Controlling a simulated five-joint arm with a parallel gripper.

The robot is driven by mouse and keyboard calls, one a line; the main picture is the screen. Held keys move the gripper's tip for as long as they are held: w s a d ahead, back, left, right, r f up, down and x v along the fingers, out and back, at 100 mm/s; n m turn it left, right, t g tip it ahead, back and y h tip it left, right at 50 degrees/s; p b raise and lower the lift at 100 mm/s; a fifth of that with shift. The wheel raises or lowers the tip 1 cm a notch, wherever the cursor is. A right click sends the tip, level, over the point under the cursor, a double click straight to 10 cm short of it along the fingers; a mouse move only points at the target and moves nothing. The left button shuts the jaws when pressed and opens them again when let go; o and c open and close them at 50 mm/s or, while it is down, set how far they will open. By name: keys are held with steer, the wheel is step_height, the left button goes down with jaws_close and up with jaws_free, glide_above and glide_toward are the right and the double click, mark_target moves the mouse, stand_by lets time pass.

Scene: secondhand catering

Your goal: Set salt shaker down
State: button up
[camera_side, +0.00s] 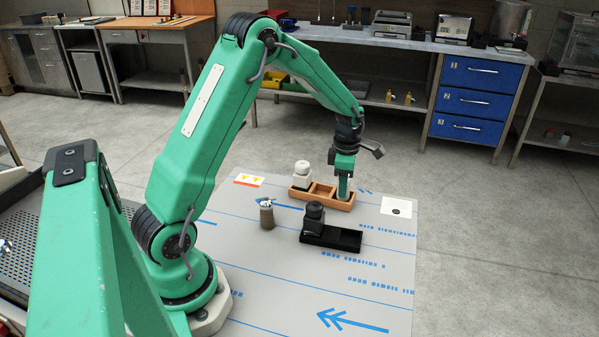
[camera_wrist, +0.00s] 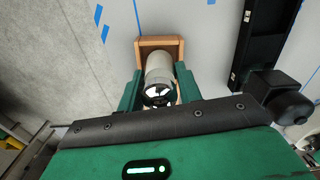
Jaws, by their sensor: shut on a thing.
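The salt shaker (camera_wrist: 158,70) is a pale cylinder with a shiny metal top. My gripper (camera_side: 344,190) is shut on it, with one green finger on each side in the wrist view (camera_wrist: 158,92). The wooden tray (camera_side: 322,201) lies on the grey mat, and my fingertips are at its right-end compartment. In the wrist view the tray's wooden rim (camera_wrist: 160,41) surrounds the shaker's lower end. The shaker's base is hidden, so I cannot tell whether it touches the tray floor. In the side view my fingers mostly cover the shaker.
A white grinder (camera_side: 302,177) stands in the tray's left end; the middle compartment is empty. A black tray (camera_side: 343,240) with a black grinder (camera_side: 314,213) lies nearer. A brownish shaker with a metal top (camera_side: 267,215) stands alone on the mat (camera_side: 300,290). The mat's front is clear.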

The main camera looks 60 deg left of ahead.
steer(key=shift+f, duration=0.55)
steer(key=shift+f, duration=0.1)
steer(key=o, duration=1)
steer(key=shift+o, duration=0.2)
step_height(320, 180, up, 12)
steer(key=shift+r, duration=0.1)
